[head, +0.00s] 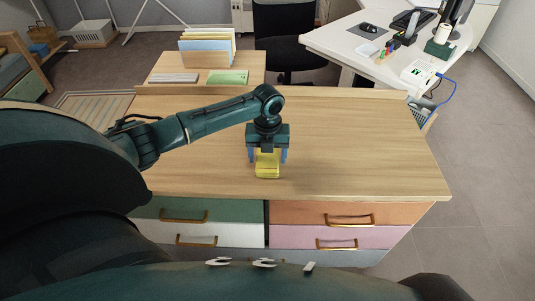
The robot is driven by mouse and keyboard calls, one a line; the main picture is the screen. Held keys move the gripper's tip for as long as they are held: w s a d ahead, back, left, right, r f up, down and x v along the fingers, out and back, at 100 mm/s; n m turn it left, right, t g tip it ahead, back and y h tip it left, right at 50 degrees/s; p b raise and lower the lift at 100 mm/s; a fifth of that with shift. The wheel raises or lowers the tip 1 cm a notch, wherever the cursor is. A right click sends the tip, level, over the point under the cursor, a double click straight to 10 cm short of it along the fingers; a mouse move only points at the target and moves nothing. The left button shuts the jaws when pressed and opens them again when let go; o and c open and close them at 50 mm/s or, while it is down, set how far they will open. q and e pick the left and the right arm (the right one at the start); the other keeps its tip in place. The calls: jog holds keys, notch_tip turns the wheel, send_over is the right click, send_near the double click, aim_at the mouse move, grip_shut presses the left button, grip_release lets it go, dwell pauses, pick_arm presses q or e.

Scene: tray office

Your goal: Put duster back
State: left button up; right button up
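A small yellow block (267,168), which looks like the duster, is at the front middle of the wooden desk. My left gripper (268,157) points down over it, with one bluish finger on each side of the block. The gripper's body hides the block's far part. I cannot tell whether the fingers press on it or whether it rests on the desk. My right gripper is not in view.
The wooden desk top (350,140) is clear around the gripper. Drawers with brass handles (350,220) are below its front edge. A raised shelf (208,78) holds upright folders (207,50). A black chair (288,35) and white desk (335,38) stand behind.

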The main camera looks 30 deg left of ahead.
aim_at(268, 158)
pick_arm(q)
jog(key=shift+o, duration=0.9)
notch_tip(268, 158, up, 12)
jog(key=s+d+f+n, duration=0.1)
jog(key=d+f, duration=0.2)
jog(key=s+d+f+n+t+h, duration=0.1)
jog(key=d+f+n, duration=0.1)
jog(key=d+f, duration=0.1)
jog(key=s+d+f+n+t+h, duration=0.1)
jog(key=d+f+n, duration=0.1)
jog(key=d+f, duration=0.2)
jog(key=shift+s+p, duration=0.1)
jog(key=shift+p, duration=0.25)
jog(key=s+d+f+n+t+h, duration=0.3)
jog(key=s+d+f+n+t, duration=0.2)
jog(key=s+d+n, duration=0.5)
jog(key=s+a+r+n+t, duration=0.1)
jog(key=s+n+t, duration=0.1)
jog(key=n, duration=0.3)
jog(key=s+a+r+n+t+y, duration=0.1)
jog(key=s+r+n+t, duration=0.1)
jog(key=n, duration=0.4)
jog(key=shift+s+a, duration=0.35)
jog(key=shift+s, duration=0.5)
jog(key=shift+r, duration=0.15)
